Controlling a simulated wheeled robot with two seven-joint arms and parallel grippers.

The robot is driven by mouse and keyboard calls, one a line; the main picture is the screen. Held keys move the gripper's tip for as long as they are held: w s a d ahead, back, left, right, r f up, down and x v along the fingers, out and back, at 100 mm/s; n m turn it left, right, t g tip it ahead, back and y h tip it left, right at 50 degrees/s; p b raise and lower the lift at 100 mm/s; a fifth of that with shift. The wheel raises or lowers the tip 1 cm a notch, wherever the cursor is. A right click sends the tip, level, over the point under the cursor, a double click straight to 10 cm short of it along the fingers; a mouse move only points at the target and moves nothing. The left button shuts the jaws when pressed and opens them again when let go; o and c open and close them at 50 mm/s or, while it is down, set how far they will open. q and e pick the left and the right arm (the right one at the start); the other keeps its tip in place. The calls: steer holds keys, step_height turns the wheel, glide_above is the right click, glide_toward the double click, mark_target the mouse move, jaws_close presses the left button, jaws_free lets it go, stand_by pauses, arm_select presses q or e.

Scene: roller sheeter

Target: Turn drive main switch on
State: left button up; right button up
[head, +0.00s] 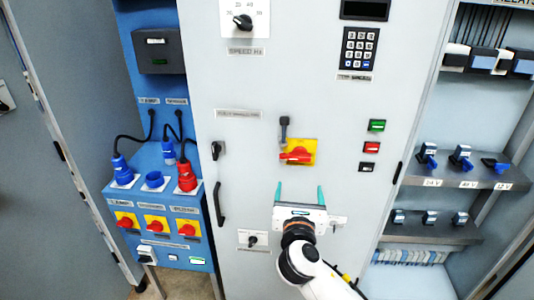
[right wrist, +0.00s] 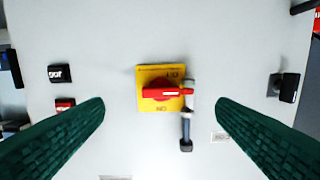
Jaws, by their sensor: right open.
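The switch on the grey cabinet door has a red handle (head: 296,155) on a yellow plate (head: 309,146). The handle lies roughly horizontal. In the right wrist view the red handle (right wrist: 165,93) lies across the yellow plate (right wrist: 147,105), with upside-down lettering. A grey hasp-like piece (head: 284,128) is at the plate's upper left; it also shows in the right wrist view (right wrist: 186,128), beside the handle's end. My right gripper (head: 300,190) is open and empty, below the switch and apart from it. Its dark green fingers flank the plate in the wrist view. My left gripper is not in view.
Green (head: 376,125) and red (head: 371,147) buttons sit right of the switch. A black door handle (head: 219,205) and a small rotary knob (head: 252,240) are to the left and below. A blue panel (head: 150,185) at left carries similar red-yellow switches and plugs.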

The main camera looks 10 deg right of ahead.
mark_target(300, 159)
steer(key=x, duration=0.4)
steer(key=r+p+x, duration=0.1)
steer(key=x, duration=0.7)
steer(key=shift+a+r, duration=0.1)
steer(key=shift+r, duration=0.1)
steer(key=c, duration=1)
